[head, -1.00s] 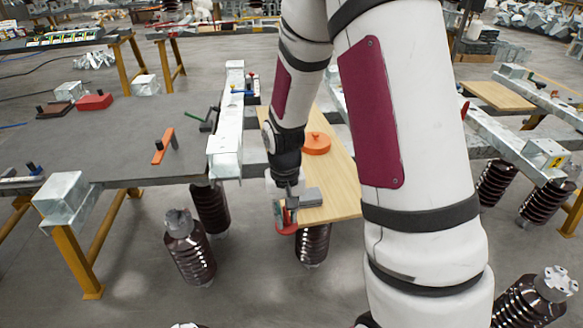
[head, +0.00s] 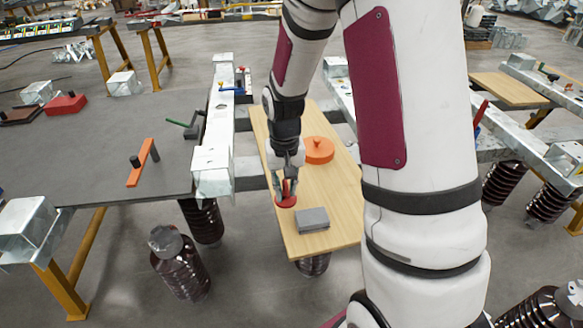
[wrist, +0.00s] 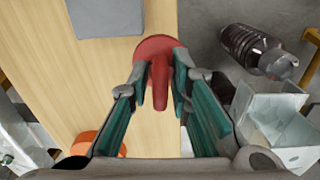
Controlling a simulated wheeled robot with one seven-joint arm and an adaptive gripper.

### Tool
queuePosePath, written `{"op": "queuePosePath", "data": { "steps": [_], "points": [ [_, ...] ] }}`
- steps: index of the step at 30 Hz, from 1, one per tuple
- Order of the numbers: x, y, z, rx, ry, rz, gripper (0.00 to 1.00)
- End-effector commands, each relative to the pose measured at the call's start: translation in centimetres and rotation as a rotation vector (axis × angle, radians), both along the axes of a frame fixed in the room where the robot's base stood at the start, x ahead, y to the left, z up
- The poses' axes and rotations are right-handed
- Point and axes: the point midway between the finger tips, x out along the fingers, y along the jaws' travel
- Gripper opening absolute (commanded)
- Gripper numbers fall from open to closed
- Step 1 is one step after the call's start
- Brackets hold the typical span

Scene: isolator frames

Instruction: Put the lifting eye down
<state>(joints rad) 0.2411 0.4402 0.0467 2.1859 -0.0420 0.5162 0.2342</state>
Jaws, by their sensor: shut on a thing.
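The lifting eye is a red piece with a round base and an upright stem (head: 286,202). My gripper (head: 287,186) is shut on its stem, and the base hangs below the fingers. In the wrist view the red lifting eye (wrist: 158,50) shows between the green-padded fingers of my gripper (wrist: 163,88). It is over the left edge of a light wooden board (head: 325,190). I cannot tell whether its base touches the board.
A galvanised beam (head: 215,150) and grey table (head: 90,150) stand left. Dark ribbed insulators (head: 180,265) stand below.

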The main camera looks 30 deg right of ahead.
Motion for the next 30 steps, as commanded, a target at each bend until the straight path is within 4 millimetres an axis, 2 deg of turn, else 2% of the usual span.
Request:
{"op": "queuePosePath", "data": {
  "steps": [6,15,23,30],
  "points": [
    [4.3,-3.5,-0.6,0.000,-0.002,-0.004,0.00],
    [9.4,-7.6,-1.3,0.000,-0.001,-0.001,0.00],
    [10.5,-8.6,-1.7,0.000,0.001,-0.001,0.00],
    [10.5,-8.6,-4.6,0.001,0.002,0.001,0.00]
  ]
}}
